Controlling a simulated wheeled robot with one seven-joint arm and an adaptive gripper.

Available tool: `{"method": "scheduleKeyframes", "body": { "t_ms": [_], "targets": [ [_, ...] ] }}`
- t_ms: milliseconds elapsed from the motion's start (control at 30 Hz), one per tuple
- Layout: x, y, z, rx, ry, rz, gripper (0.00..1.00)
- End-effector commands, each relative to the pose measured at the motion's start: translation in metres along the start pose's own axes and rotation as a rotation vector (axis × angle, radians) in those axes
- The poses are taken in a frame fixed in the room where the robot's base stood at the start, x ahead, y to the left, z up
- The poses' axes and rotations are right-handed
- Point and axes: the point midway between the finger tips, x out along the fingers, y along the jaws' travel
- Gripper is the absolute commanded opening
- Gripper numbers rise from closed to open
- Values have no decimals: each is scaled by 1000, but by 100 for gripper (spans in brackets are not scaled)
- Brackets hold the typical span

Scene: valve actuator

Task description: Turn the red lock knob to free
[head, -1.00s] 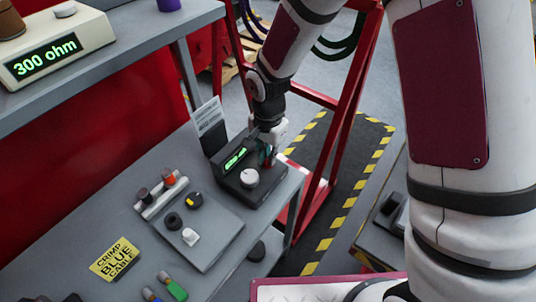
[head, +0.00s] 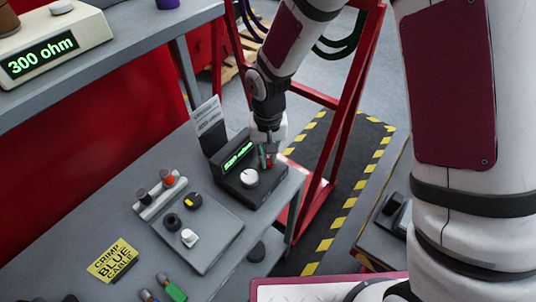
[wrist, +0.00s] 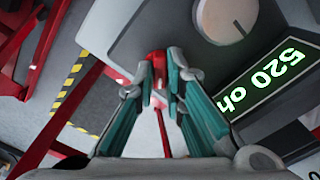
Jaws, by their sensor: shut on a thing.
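The red lock knob (wrist: 157,62) shows in the wrist view between my fingertips, at the edge of a dark grey box. My gripper (wrist: 160,78) is shut on it, with a teal finger on either side. In the head view my gripper (head: 267,156) comes down from above onto the right end of the same box (head: 250,192). The fingers hide much of the knob, so its angle is hard to tell.
A grey panel (head: 215,245) with small knobs lies left of the box. A yellow "CRIMP BLUE CABLE" card (head: 112,260) lies on the bench. A shelf above holds a "300 ohm" device (head: 75,38). A red frame (head: 345,110) stands behind to the right.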

Motion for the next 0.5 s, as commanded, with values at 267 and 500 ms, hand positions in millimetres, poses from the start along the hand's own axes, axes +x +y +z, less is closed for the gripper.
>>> {"method": "scheduleKeyframes", "body": {
  "t_ms": [267,500],
  "targets": [
    [0,0,-1,-263,1,0,0],
    [0,0,-1,-486,2,0,0]
  ]
}}
